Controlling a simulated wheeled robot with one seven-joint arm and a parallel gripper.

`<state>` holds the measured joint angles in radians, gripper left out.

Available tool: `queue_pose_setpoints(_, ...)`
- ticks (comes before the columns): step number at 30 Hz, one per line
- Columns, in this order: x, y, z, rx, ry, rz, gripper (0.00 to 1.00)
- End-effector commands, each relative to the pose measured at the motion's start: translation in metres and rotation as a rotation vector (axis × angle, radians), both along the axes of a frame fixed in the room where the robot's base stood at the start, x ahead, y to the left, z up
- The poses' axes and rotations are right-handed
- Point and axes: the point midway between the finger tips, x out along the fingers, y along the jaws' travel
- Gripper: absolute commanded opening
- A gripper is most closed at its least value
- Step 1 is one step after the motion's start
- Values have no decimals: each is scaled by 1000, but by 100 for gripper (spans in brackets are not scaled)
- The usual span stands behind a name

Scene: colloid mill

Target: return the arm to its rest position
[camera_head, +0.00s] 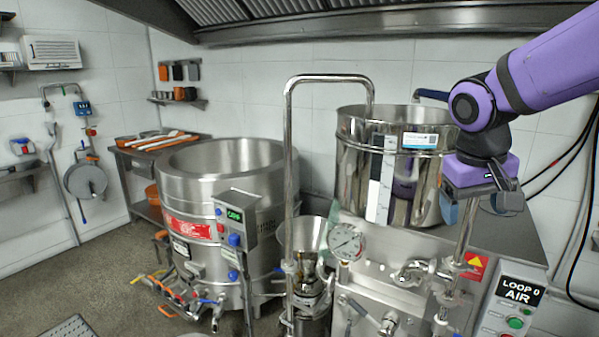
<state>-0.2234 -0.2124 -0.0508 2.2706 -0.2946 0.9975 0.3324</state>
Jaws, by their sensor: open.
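My arm (545,70) is purple with dark joints and reaches in from the upper right. It bends down at a round elbow-like joint. My gripper (476,203) hangs below its purple wrist block and points down, in front of the right side of the steel hopper (350,155). It looks open, with nothing seen held. A vertical steel pipe (467,230) shows just below and between the fingers. I cannot tell whether they touch it.
The mill's steel body with a pressure gauge (345,242) stands below the hopper. A tall bent pipe (289,170) rises left of it. A large steel kettle (222,180) stands at left. A "LOOP 0 AIR" control box (512,305) is at lower right.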

Motion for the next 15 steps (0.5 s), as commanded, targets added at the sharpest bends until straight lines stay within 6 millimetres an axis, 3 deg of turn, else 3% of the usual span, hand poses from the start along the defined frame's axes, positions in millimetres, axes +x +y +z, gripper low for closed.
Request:
queue_pose_setpoints(7, -60, -13, 23, 102, -110, 12, 81)
queue_pose_setpoints(15, -119, -16, 31, 179, -238, 37, 81)
